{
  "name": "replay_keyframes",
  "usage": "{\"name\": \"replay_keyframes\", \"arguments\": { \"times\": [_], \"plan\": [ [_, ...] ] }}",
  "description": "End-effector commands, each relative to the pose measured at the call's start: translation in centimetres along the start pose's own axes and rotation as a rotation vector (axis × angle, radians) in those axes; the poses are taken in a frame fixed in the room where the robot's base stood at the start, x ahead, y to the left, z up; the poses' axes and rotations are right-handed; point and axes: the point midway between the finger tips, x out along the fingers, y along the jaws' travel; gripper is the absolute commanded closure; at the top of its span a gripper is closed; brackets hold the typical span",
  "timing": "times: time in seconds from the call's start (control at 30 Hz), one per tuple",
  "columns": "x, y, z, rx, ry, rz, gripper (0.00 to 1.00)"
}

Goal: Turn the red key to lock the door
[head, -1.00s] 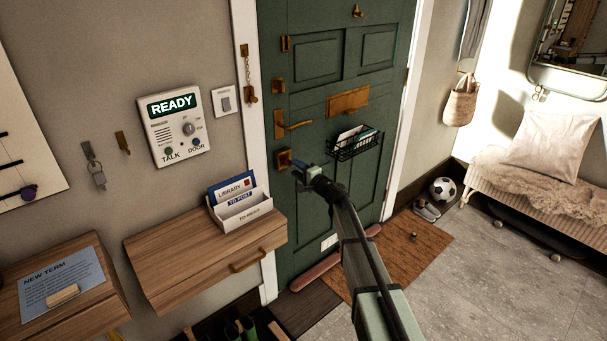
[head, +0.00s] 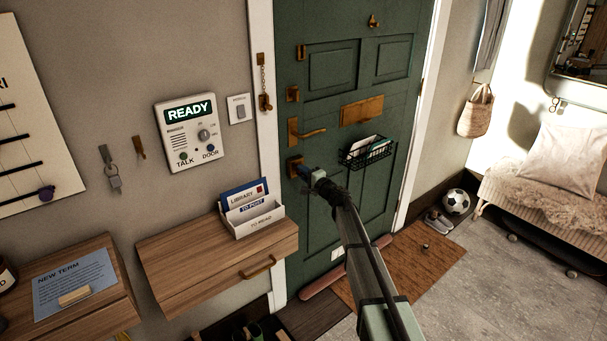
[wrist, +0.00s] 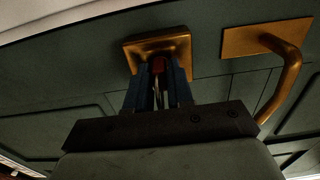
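The green door (head: 335,125) is closed in its white frame. A brass lock plate (head: 293,167) sits below the brass lever handle (head: 308,133). My gripper (head: 304,172) is at this plate and hides most of it in the head view. In the wrist view the red key (wrist: 158,65) stands in the brass lock plate (wrist: 180,44). The blue fingers of my gripper (wrist: 159,76) lie on both sides of the key's red head, with no clear gap at the tips, and look shut on it. The key's exact angle is hard to tell.
The lever handle (wrist: 288,80) is close to the right of my gripper in the wrist view. A wire basket (head: 368,152) hangs on the door. A wooden wall drawer (head: 220,262) with a letter rack (head: 258,220) stands out left of the door.

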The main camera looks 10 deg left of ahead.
Motion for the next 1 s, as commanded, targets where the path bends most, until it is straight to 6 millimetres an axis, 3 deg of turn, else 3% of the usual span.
{"name": "replay_keyframes", "arguments": {
  "times": [0.2,1.0],
  "plan": [
    [-0.01,0.0,-0.01,0.0,0.0,0.0,1.0],
    [0.23,-0.01,-0.02,0.0,0.0,0.0,1.0]
  ]
}}
